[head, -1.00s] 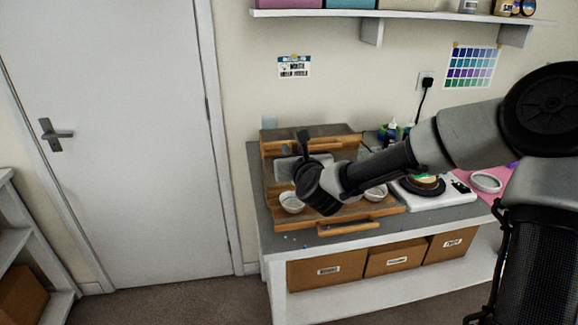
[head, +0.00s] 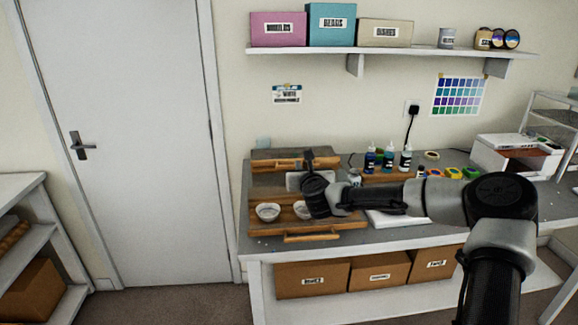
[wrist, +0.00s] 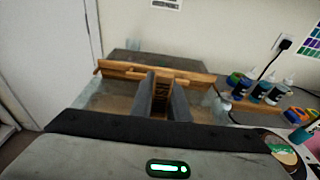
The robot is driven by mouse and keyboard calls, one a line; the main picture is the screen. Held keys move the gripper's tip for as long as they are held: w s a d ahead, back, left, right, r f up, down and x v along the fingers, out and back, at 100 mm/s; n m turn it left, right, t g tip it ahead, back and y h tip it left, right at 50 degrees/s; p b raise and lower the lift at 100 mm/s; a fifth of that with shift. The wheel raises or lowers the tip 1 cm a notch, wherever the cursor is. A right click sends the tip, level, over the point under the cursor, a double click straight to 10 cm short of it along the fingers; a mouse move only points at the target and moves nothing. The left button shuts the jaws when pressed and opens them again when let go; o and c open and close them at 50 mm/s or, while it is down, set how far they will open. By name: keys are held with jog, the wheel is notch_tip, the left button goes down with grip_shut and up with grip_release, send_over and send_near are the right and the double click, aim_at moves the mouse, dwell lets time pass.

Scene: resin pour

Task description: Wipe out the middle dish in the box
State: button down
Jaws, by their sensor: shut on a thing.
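The wooden box (head: 345,224) lies open on the bench, its lid (head: 290,163) raised at the back. Two pale round dishes show in it: the left dish (head: 268,212) is clear, and the middle dish (head: 302,210) is partly hidden by my wrist. Any dish further right is hidden by my arm. My gripper (head: 307,158) is above the box, apart from the dishes. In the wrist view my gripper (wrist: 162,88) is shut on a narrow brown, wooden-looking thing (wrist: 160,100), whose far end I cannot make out.
Bottles (head: 388,160) and small coloured pots (head: 453,173) stand right of the box. A white slab (head: 385,219) lies beside it under my arm. A shelf (head: 430,50) with boxes and jars hangs above. Free grey bench top (head: 440,236) shows at the front right.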

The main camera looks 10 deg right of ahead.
jog(key=shift+d+f+b, duration=0.2)
jog(key=shift+f+b, duration=1.4)
jog(key=shift+f, duration=1.35)
jog(key=shift+f+b, duration=0.6)
jog(key=shift+f, duration=0.05)
jog(key=shift+w, duration=0.1)
